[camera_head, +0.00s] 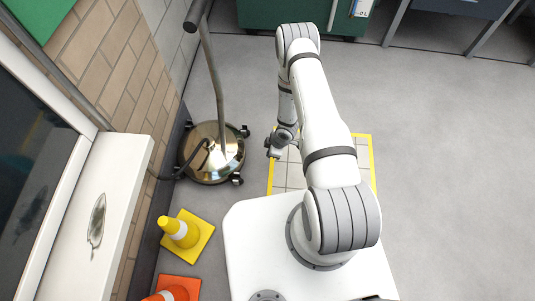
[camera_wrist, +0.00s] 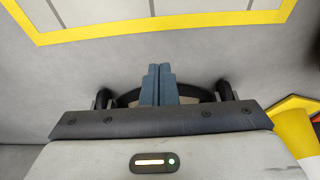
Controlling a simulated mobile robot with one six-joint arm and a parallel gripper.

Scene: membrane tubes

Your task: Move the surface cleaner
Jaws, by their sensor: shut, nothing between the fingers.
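The surface cleaner (camera_head: 228,157) is a round, shiny brass-coloured disc with black casters and a long grey handle rising from it. It stands on the floor beside the brick wall, left of centre in the head view. My gripper (camera_head: 272,153) hangs to the right of the disc, apart from it in that view. In the wrist view, my gripper (camera_wrist: 158,85) has its two blue-grey fingers together with nothing between them. Behind them a curved edge and dark casters, apparently of the surface cleaner (camera_wrist: 126,98), show partly; the rest is hidden by the gripper body.
A yellow cone (camera_head: 180,232) and an orange cone (camera_head: 177,289) stand by the wall below the cleaner. A yellow-bordered floor area (camera_head: 365,154) lies right of my gripper, partly hidden by my arm. A green cabinet (camera_head: 270,14) stands behind. Floor at right is clear.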

